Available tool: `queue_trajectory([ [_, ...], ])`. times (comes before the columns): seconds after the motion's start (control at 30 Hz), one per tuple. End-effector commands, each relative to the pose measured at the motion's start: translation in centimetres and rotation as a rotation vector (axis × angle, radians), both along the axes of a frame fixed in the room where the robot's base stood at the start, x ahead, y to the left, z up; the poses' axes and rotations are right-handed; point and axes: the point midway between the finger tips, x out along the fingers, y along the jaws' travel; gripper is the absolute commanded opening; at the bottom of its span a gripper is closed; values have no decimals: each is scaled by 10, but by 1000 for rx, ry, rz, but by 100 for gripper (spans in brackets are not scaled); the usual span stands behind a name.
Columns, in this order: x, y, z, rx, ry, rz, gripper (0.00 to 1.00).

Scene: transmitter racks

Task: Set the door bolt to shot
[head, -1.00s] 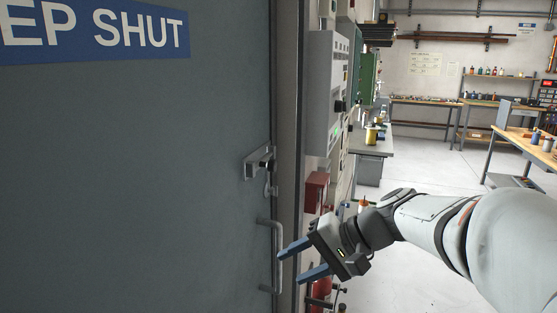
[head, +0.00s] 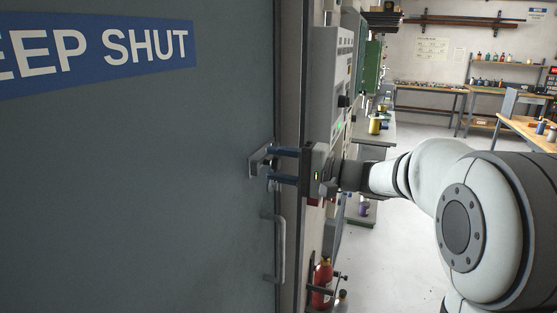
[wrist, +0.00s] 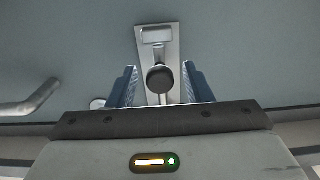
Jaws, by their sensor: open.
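The door bolt (head: 257,160) is a small grey metal fitting on the grey door (head: 140,180), near its right edge and above the handle. In the wrist view the bolt's plate (wrist: 157,38) stands upright in the picture, with a dark round knob (wrist: 160,79) in front of it. My gripper (head: 270,167) is at the bolt, its blue fingers pointing left at the door. In the wrist view the open fingers (wrist: 159,88) stand on either side of the knob, with gaps between. The fingers hide part of the bolt in the head view.
A vertical pull handle (head: 279,248) is on the door below the bolt; it also shows in the wrist view (wrist: 28,100). Wall cabinets (head: 330,85) stand close to the right of the door frame. A red extinguisher (head: 322,280) is low beside them. Open floor lies to the right.

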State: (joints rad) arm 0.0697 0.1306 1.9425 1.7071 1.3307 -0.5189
Motion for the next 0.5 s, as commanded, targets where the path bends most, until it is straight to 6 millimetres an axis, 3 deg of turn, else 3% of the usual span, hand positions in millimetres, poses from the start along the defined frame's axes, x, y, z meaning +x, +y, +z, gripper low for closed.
queue_trajectory([
  [0.33, 2, 7, 0, -1, 0, -2, 46],
  [0.5, 2, 6, 0, -1, 0, -2, 34],
])
